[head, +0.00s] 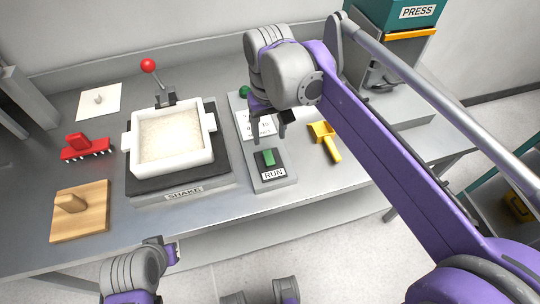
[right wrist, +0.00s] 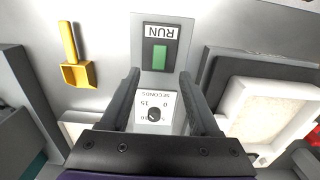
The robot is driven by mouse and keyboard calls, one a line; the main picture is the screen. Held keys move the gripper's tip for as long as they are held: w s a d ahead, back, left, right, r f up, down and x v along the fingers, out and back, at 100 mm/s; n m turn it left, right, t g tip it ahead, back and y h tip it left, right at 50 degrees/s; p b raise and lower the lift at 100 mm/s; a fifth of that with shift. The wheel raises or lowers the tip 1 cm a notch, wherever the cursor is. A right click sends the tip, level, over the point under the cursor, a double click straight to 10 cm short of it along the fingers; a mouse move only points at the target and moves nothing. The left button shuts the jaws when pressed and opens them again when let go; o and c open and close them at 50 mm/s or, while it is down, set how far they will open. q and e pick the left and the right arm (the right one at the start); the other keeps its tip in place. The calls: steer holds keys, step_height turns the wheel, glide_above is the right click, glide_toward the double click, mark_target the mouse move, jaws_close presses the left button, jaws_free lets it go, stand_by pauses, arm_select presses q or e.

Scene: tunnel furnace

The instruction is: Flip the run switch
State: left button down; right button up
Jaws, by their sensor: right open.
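The run switch (head: 268,158) is a green rocker in a dark frame, above a RUN label on a narrow grey panel (head: 281,181). In the right wrist view the switch (right wrist: 159,57) shows upside down, just beyond the fingertips. My right gripper (head: 269,134) is open and empty above the panel, its fingers pointing down near the switch. In the right wrist view its two fingers (right wrist: 159,76) stand apart on either side of the panel. I cannot tell whether they touch anything. My left gripper (head: 170,252) is at the table's front edge, away from the switch; its jaws are unclear.
A seconds dial (right wrist: 154,115) sits on the same panel. A white tray of pale grains (head: 189,165) on the SHAKE base stands left of it. A yellow scoop (head: 328,143) lies right. A red brush (head: 84,148) and wooden block (head: 80,214) are farther left.

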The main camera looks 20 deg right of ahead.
mark_target(270, 160)
step_height(270, 160, down, 10)
steer(key=shift+r+b, duration=0.15)
steer(key=shift+b, duration=0.35)
jaws_close()
